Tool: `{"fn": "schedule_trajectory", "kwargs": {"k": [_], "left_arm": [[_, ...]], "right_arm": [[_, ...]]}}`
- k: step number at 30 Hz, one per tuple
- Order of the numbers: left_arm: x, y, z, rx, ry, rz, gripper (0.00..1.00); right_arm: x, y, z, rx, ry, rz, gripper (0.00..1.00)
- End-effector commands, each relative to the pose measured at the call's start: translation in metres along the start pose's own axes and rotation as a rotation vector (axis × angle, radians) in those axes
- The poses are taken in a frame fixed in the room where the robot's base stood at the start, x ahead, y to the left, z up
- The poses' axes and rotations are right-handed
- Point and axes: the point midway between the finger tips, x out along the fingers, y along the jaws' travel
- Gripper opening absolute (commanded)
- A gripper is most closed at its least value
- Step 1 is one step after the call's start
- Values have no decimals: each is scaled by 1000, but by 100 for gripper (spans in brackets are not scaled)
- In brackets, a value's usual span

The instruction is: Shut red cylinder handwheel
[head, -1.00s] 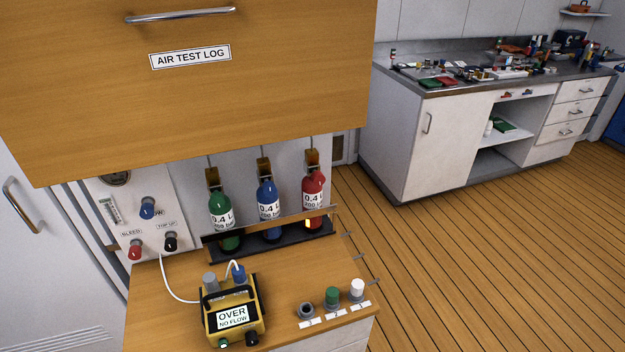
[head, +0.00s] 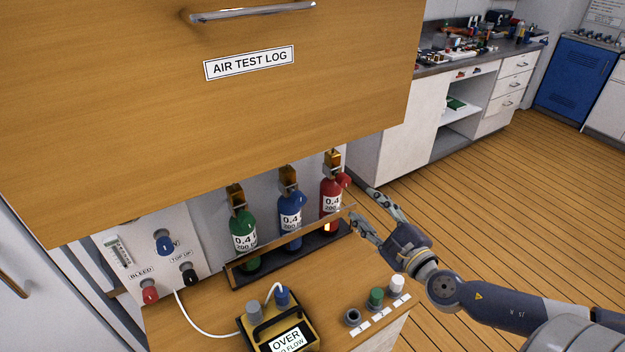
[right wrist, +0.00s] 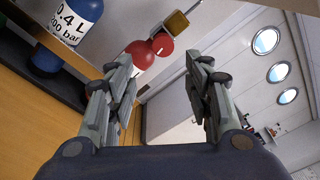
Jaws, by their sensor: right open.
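The red cylinder (head: 331,207) stands at the right end of the rack, right of the blue cylinder (head: 290,214) and the green cylinder (head: 244,236). Its red handwheel (head: 345,179) sticks out to the right near the top. My right gripper (head: 362,203) is open and empty, just right of the red cylinder with its fingers pointing towards it. In the right wrist view, the handwheel (right wrist: 162,44) shows beyond the spread fingers (right wrist: 160,85), apart from them. The red cylinder's body is partly hidden there by the left finger. My left gripper is not in view.
A wooden rail (head: 295,243) crosses in front of the cylinders. A large wooden cabinet (head: 200,130) overhangs them. A yellow meter (head: 262,335) and several small caps stand on the counter in front. The floor to the right is clear.

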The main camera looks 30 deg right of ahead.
Motion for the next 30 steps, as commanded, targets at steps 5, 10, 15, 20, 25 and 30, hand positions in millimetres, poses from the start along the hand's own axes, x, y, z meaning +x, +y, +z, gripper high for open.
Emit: {"fn": "schedule_trajectory", "kwargs": {"k": [5,10,15,20,25,30], "left_arm": [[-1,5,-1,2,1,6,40],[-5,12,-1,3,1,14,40],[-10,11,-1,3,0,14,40],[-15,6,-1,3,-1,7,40],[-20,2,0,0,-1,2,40],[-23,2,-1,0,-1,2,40]], "right_arm": [[4,-4,11,-44,-25,-5,47],[19,-6,12,-41,-25,-8,47],[40,-6,12,-39,-23,-9,47],[60,-6,13,-37,-23,-7,47],[82,-6,14,-36,-24,-7,47],[99,-5,13,-37,-22,-6,47]]}}
